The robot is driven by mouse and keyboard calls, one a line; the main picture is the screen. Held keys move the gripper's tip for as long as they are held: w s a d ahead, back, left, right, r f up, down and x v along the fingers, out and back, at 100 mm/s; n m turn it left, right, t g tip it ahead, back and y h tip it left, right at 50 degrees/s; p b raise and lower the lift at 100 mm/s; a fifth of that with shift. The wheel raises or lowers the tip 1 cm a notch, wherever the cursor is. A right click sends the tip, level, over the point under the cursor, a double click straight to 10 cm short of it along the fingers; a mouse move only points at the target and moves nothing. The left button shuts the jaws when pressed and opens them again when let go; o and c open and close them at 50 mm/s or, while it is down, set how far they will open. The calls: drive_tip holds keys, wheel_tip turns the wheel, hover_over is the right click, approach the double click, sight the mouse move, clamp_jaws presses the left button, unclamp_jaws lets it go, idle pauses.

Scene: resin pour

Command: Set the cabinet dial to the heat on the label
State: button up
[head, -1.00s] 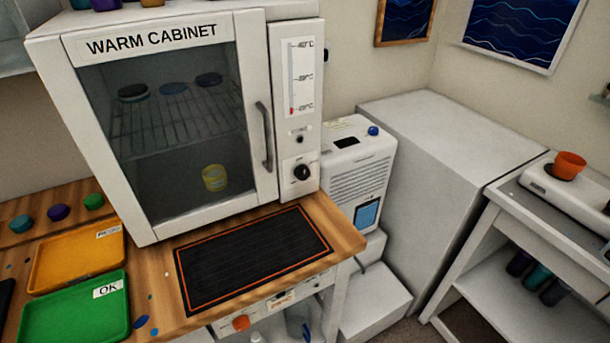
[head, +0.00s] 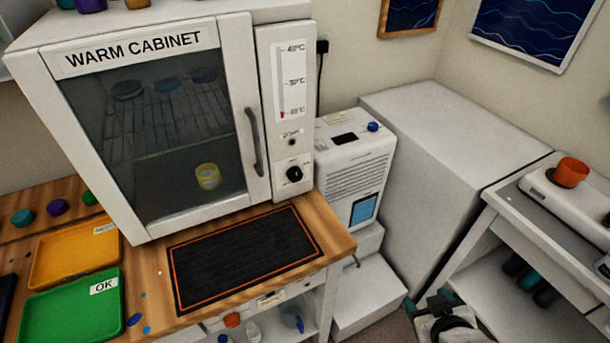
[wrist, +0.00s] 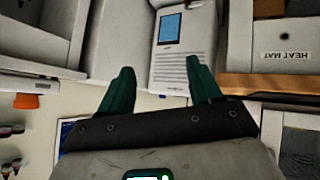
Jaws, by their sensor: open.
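The white warm cabinet (head: 228,100) stands on the wooden bench with its glass door closed. Its black dial (head: 294,174) is on the lower right panel; its pointer setting is too small to read. A temperature scale (head: 291,66) sits above the dial, with a short red column near its bottom mark. No separate label with a heat value can be made out. My gripper (wrist: 160,82) is open and empty in the wrist view, its two green fingers apart, away from the dial. Part of my arm shows at the bottom of the head view.
A black mat (head: 245,255) with an orange border lies before the cabinet. A green tray (head: 72,312) and orange tray (head: 75,252) lie left. A white appliance (head: 352,165) stands right of the cabinet. The wrist view shows a "HEAT MAT" label (wrist: 287,55).

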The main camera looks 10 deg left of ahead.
drive_tip(key=w+a+r+n+t+y, duration=0.35)
drive_tip(key=w+a+n, duration=0.25)
drive_tip(key=w+a, duration=0.5)
drive_tip(key=n+t+y, duration=0.3)
drive_tip(key=n+y, duration=0.2)
drive_tip(key=n, duration=0.1)
approach(296, 178)
drive_tip(key=shift+h, duration=0.25)
drive_tip(key=b+x, duration=0.3)
drive_tip(key=x, duration=0.5)
drive_tip(key=shift+a+r, duration=0.1)
drive_tip(key=shift+r, duration=0.05)
drive_tip(key=c, duration=1)
